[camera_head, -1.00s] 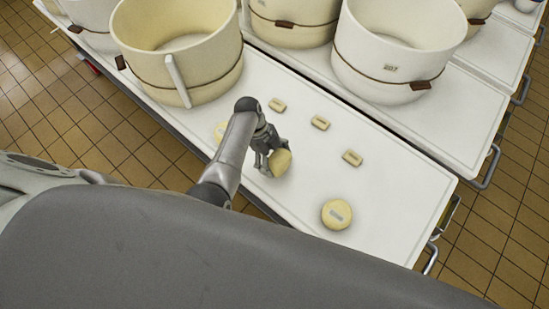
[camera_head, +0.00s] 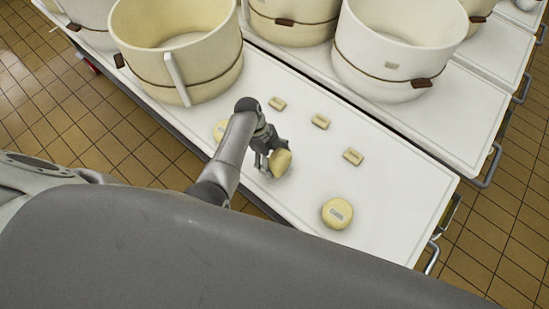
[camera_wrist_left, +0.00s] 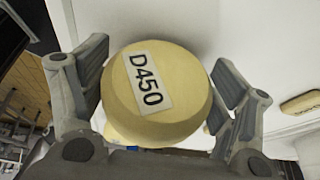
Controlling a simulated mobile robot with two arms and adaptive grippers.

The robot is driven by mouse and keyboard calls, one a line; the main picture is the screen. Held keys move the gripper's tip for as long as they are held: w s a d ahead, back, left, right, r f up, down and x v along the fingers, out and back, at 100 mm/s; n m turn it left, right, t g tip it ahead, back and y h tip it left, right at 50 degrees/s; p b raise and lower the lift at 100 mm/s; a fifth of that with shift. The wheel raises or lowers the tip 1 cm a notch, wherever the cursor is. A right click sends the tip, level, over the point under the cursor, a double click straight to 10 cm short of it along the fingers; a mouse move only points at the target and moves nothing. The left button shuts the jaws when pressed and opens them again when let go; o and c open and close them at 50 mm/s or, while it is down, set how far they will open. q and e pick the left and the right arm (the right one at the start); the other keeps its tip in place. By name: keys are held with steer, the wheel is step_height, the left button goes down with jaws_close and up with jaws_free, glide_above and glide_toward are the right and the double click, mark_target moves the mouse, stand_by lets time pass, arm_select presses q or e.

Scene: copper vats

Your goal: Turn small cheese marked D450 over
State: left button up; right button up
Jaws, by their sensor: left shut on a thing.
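The small cheese marked D450 (camera_wrist_left: 155,92) is a round, pale yellow wheel with a white label that faces the camera in the left wrist view. My left gripper (camera_wrist_left: 158,95) is shut on it, with a finger on each side. In the head view my left gripper (camera_head: 268,158) holds this cheese (camera_head: 280,162) tilted on its edge over the white table. I cannot tell whether its lower edge touches the table. My right gripper is not in view.
Another round cheese with a label (camera_head: 337,213) lies on the white table (camera_head: 405,210); one more (camera_head: 220,130) is partly hidden behind my left arm. Small oblong pieces (camera_head: 320,122) lie in a row. Large tubs (camera_head: 180,60) stand behind. The table's right end is clear.

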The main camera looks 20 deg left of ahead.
arm_select(q)
steer(key=o, duration=1.3)
steer(key=shift+c, duration=0.2)
steer(key=v, duration=1.2)
steer(key=shift+s+f, duration=0.1)
steer(key=shift+s, duration=0.05)
